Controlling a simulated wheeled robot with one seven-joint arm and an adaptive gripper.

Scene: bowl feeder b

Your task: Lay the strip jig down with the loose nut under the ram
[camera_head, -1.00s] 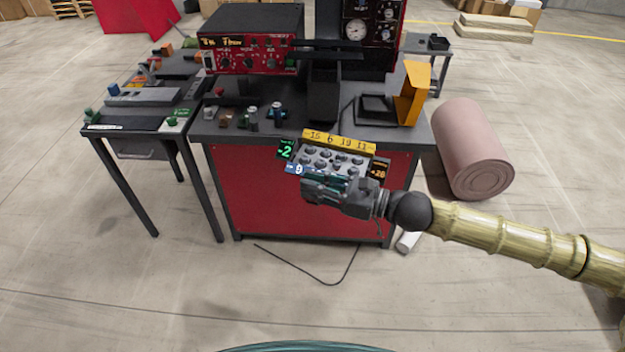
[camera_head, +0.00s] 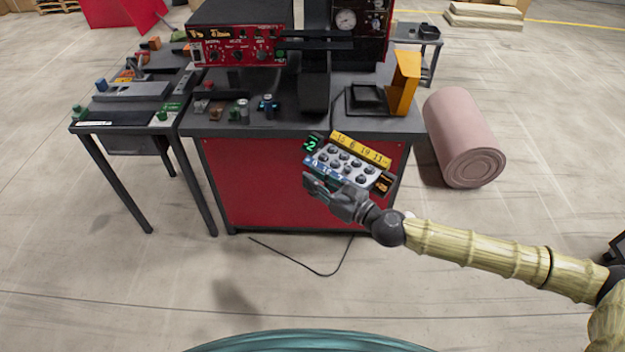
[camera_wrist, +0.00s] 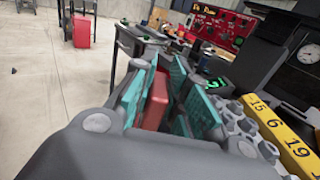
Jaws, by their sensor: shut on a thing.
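The strip jig (camera_head: 370,170) is a grey block with several round metal nuts in rows. It has a yellow numbered strip (camera_head: 362,150) at its far side and small coloured labels at its other sides. My gripper (camera_head: 328,188) is shut on the jig's near side and holds it tilted, in front of the bench. In the wrist view a red piece (camera_wrist: 157,98) shows between the teal fingers, and the jig's nuts lie at the right. I cannot tell which nut is loose. The dark ram column (camera_head: 316,85) stands on the bench, beyond the jig.
The red-fronted bench (camera_head: 240,190) carries a red control box (camera_head: 238,52), small coloured parts and a yellow guard (camera_head: 404,82). A side table (camera_head: 115,120) stands at left. A pink roll (camera_head: 462,135) lies at right. A cable (camera_head: 300,265) lies on open floor.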

